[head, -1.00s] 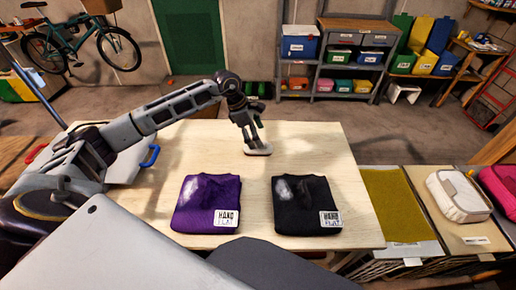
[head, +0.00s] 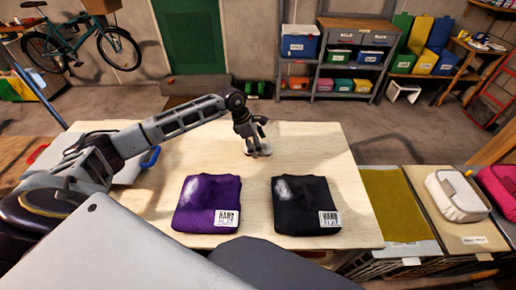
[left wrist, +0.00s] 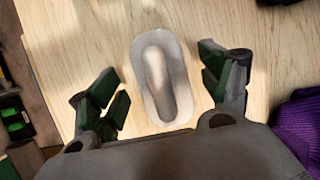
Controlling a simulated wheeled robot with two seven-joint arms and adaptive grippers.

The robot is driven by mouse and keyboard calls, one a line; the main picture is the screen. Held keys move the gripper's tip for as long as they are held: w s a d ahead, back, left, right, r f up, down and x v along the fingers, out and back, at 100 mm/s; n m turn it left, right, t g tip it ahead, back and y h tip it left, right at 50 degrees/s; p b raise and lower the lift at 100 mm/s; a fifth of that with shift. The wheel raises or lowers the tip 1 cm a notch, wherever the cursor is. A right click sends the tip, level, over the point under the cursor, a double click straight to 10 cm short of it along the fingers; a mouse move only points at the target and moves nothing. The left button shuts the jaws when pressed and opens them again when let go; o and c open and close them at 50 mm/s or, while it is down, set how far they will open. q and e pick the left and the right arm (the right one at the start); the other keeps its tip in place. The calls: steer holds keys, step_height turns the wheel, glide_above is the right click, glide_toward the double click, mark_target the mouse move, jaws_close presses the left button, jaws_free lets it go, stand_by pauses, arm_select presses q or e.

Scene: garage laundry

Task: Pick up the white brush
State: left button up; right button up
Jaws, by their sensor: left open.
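The white brush (left wrist: 150,85) lies on the wooden table (left wrist: 70,25), between the open fingers of my left gripper (left wrist: 160,92) in the left wrist view. It is oval with a raised grip along its middle. The fingers stand on either side of it with gaps; I see no contact. In the head view my left gripper (head: 256,147) is low over the far part of the table and hides most of the brush (head: 264,151). My right gripper is in neither view.
A folded purple garment (head: 207,200) and a folded black garment (head: 305,203), each with a label, lie at the front of the table. A pale board with a blue handle (head: 151,157) is at the left. The table's right half behind the garments is clear.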

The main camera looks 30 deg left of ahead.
arm_select(q)
steer(key=shift+d+f, duration=0.1)
steer(key=shift+f, duration=0.05)
stand_by(0.3)
steer(key=c, duration=1.2)
